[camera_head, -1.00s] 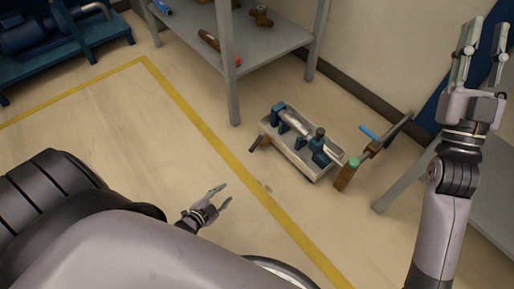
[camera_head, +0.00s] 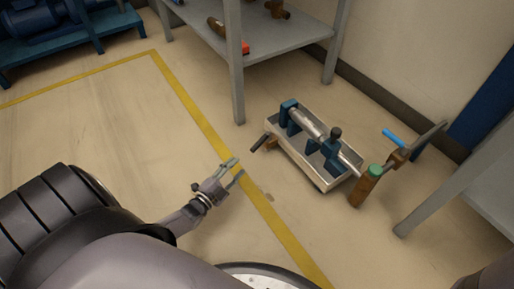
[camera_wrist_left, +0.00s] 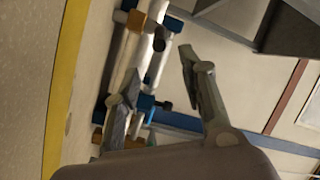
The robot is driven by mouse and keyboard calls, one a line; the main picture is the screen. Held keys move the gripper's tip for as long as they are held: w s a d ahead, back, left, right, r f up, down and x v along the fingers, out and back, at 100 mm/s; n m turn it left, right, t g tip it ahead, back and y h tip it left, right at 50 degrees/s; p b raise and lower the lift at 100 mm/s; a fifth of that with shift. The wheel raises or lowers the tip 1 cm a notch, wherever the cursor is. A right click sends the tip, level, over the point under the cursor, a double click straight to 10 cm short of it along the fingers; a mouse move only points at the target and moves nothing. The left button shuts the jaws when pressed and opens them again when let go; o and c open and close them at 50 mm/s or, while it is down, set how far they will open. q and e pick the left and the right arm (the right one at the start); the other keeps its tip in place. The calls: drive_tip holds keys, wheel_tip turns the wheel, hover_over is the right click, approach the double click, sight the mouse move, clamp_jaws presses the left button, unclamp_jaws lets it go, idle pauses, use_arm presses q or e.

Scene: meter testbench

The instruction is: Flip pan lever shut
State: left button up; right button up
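The grey pan (camera_head: 318,178) stands on the floor, with a metal cylinder (camera_head: 306,124) held over it on blue supports. A short black lever (camera_head: 261,143) sticks out from a brown fitting (camera_head: 271,143) at the pan's near left end. It points down and left, away from the pan. My left gripper (camera_head: 239,167) is open and empty, lower left of the lever and apart from it in the head view. Its two spread fingers also show in the left wrist view (camera_wrist_left: 157,92), with blue and pale bench parts beyond them. My right gripper is out of view.
A brown post with a green top (camera_head: 367,186) and a blue-handled lever (camera_head: 394,139) stand right of the pan. A grey shelf (camera_head: 280,42) is behind, and a grey table (camera_head: 455,190) is at right. The floor by the yellow line (camera_head: 195,105) is clear.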

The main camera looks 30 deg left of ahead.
sight(257, 147)
use_arm(q)
drive_tip(key=w+b, duration=0.1)
drive_tip(key=w, duration=0.3)
drive_tip(key=w+b, duration=0.2)
drive_tip(key=w, duration=0.2)
drive_tip(key=w+b, duration=0.2)
drive_tip(key=w, duration=0.1)
drive_tip(key=shift+w+d+f, duration=0.2)
drive_tip(key=shift+w+d, duration=0.05)
drive_tip(key=shift+w, duration=0.15)
drive_tip(key=shift+w+r+b, duration=0.15)
drive_tip(key=shift+w+b, duration=0.3)
drive_tip(key=shift+w, duration=0.15)
drive_tip(key=shift+c, duration=0.4)
clamp_jaws()
